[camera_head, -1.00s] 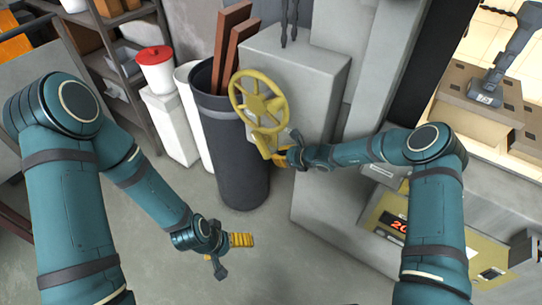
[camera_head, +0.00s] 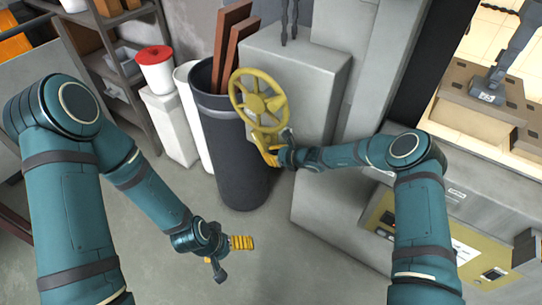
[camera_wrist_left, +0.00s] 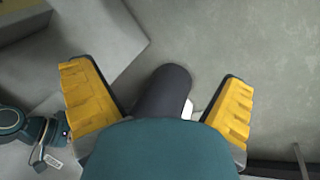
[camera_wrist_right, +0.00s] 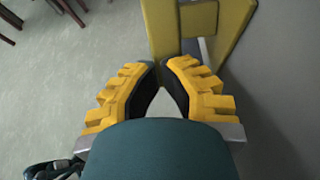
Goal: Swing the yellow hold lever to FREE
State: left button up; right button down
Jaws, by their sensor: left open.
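A yellow handwheel (camera_head: 258,101) stands at the side of a grey box. Below it hangs a yellow lever (camera_head: 262,146), partly hidden by my right gripper. My right gripper (camera_head: 277,158) comes from the right at the lever's lower end. In the right wrist view, its fingers (camera_wrist_right: 162,68) are close together with the yellow lever (camera_wrist_right: 160,32) running between their tips; they look closed on it. My left gripper (camera_head: 243,242) is open and empty over the floor, and its spread fingers (camera_wrist_left: 160,92) show in the left wrist view. No FREE marking is readable.
A dark bin (camera_head: 235,160) with brown boards stands left of the handwheel. White bins and a red-lidded container (camera_head: 155,70) stand further left by a shelf. A grey machine with a yellowish panel (camera_head: 455,255) is at right. Floor around my left gripper is clear.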

jog(key=f+y+b, duration=0.1)
jog(key=b, duration=0.2)
jog(key=f+t+y+b, duration=0.1)
jog(key=b, duration=0.2)
jog(key=shift+w+a+t, duration=0.2)
jog(key=shift+a+t, duration=0.1)
jog(key=shift+a+f+t+y+b, duration=0.15)
jog(key=shift+t+y+b, duration=0.15)
jog(key=shift+y, duration=0.2)
jog(key=shift+w+a+b, duration=0.25)
jog(key=shift+w+b, duration=0.05)
jog(key=shift+w, duration=0.05)
jog(key=shift+w+a+f, duration=0.35)
jog(key=shift+w+a, duration=0.15)
jog(key=shift+a, duration=0.25)
jog(key=shift+w+a+b, duration=0.1)
jog(key=shift+a+b, duration=0.1)
jog(key=shift+b, duration=0.1)
jog(key=shift+a, duration=0.15)
jog(key=shift+f, duration=0.1)
